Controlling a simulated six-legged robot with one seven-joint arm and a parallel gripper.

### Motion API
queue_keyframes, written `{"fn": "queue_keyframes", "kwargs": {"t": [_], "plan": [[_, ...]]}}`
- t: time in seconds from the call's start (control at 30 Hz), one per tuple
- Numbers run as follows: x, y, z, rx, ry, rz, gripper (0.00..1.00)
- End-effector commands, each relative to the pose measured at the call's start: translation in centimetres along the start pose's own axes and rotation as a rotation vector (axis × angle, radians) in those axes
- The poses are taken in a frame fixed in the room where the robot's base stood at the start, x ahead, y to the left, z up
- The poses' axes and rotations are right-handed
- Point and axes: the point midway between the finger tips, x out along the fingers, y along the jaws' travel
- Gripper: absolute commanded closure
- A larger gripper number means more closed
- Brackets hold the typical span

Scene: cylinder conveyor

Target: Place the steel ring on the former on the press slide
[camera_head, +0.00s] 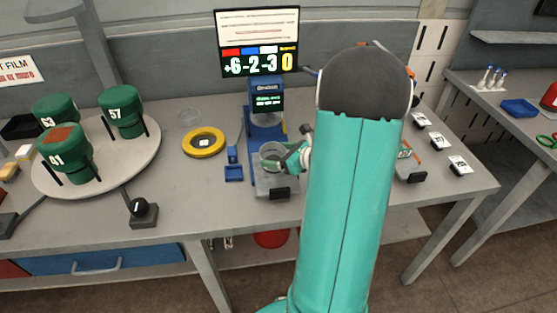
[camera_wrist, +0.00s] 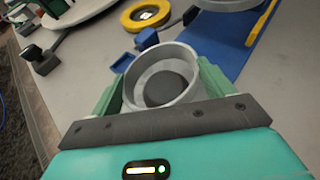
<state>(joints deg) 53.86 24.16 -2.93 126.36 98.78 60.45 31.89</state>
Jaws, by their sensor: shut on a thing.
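The steel ring (camera_wrist: 134,74) is a short, wide grey ring, held between the two green fingers of my gripper (camera_wrist: 160,80) in the wrist view. A dark round face shows through the ring; I cannot tell whether it is the former. In the head view the ring (camera_head: 264,153) is at the front of the blue press (camera_head: 251,130), above or on the grey press slide (camera_head: 265,186). The fingers of my gripper (camera_head: 284,158) reach it from the right. The former is not clearly seen, and I cannot tell whether the ring touches it.
A yellow ring-shaped item (camera_head: 203,154) and a small blue stand (camera_head: 233,172) lie left of the press. A round turntable (camera_head: 110,172) with green cylinders stands farther left. A display (camera_head: 258,42) rises behind. Small labelled blocks (camera_head: 459,165) line the right side.

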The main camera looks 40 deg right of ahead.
Motion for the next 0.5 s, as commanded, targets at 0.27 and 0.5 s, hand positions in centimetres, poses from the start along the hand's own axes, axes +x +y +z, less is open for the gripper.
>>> {"fn": "queue_keyframes", "kwargs": {"t": [0.27,0.5], "plan": [[0.8,0.1,-2.1,0.001,0.0,0.0,0.46],[0.9,0.1,-2.3,0.001,0.001,0.001,0.18]]}}
